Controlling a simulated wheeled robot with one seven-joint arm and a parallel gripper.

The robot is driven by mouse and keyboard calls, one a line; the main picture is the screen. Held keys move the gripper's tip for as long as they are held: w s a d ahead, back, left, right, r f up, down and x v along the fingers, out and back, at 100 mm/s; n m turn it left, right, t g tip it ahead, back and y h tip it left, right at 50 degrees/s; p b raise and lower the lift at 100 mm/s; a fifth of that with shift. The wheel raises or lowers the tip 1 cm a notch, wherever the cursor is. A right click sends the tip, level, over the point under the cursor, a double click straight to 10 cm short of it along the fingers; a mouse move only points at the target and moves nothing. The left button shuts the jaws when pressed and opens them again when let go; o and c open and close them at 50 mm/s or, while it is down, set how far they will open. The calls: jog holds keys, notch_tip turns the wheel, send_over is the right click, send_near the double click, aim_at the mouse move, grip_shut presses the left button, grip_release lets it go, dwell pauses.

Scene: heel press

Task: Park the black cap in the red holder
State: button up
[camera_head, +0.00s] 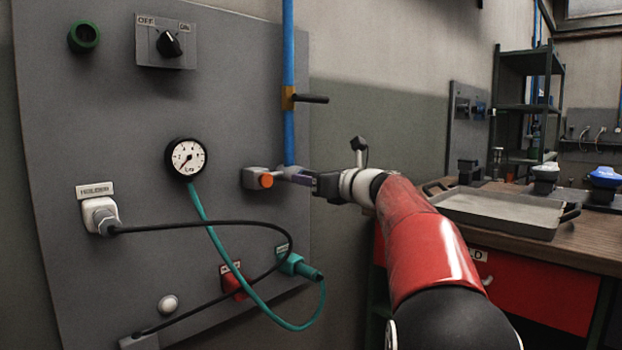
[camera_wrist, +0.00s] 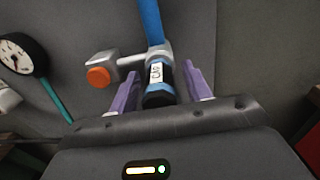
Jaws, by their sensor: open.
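The black cap (camera_wrist: 159,85), with a white "CAP" label and blue bands, sits at the end of a grey fitting under the blue pipe in the wrist view. My gripper (camera_wrist: 162,80) is open, with one purple finger on each side of the cap. I cannot tell if either finger touches it. In the head view my gripper (camera_head: 300,176) is at the fitting with the orange button (camera_head: 266,181), and the cap is not clearly seen there. The red holder (camera_head: 233,284) is low on the grey panel, with a black cable passing close by it.
A pressure gauge (camera_head: 187,158) has a teal hose running to a teal connector (camera_head: 298,266). A valve handle (camera_head: 311,98) sticks out of the blue pipe. A workbench with a tray (camera_head: 500,212) stands right.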

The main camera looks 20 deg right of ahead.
dwell(0.5)
grip_shut()
jog(key=shift+s, duration=0.1)
jog(key=shift+b+v, duration=0.55)
jog(key=shift+v, duration=2.35)
jog(key=shift+s, duration=0.15)
jog(key=s+a+f+b, duration=0.2)
jog(key=a+f+b, duration=0.5)
jog(key=f, duration=0.5)
jog(key=s+a+f+b, duration=0.3)
jog(key=a+f+b, duration=0.5)
jog(key=f+b, duration=0.3)
jog(key=shift+s+f, duration=0.3)
jog(key=shift+f, duration=0.2)
